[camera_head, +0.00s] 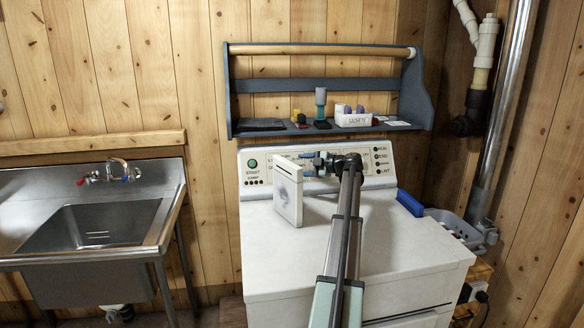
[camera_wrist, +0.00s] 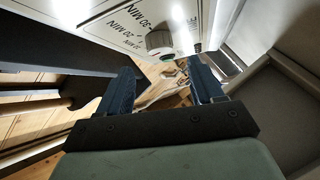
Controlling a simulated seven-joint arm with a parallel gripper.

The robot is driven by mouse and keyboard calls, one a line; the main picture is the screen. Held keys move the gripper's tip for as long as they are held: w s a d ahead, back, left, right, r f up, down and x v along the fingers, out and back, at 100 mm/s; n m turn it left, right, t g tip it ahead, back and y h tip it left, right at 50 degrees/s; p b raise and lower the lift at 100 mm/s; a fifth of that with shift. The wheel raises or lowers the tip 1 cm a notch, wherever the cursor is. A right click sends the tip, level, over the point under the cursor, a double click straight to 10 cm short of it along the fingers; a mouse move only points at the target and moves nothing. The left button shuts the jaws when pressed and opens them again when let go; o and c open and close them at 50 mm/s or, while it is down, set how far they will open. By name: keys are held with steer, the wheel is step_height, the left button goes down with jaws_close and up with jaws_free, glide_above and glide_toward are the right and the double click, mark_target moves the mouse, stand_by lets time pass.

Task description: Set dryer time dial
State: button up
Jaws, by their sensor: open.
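The white dryer (camera_head: 350,260) stands against the wood wall, with a raised control panel (camera_head: 378,175) at its back. In the wrist view a round grey dial (camera_wrist: 159,42) sits on the white panel beside printed minute marks. My gripper (camera_head: 314,163) is in front of the middle of the panel, pointing left, and hides part of it. In the wrist view my gripper (camera_wrist: 162,76) is open, its two blue fingers apart and empty. The dial shows just beyond the fingertips, between them in the picture; touching cannot be told. The dial is not clear in the head view.
A white box (camera_head: 288,192) stands on the dryer top, left of my arm. A blue shelf (camera_head: 350,127) with small items hangs above the panel. A blue object (camera_head: 410,203) lies at the right edge. A steel sink (camera_head: 100,222) stands left. The front dryer top is clear.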

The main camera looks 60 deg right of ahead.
steer(key=shift+x, duration=2.9)
steer(key=c, duration=1.1)
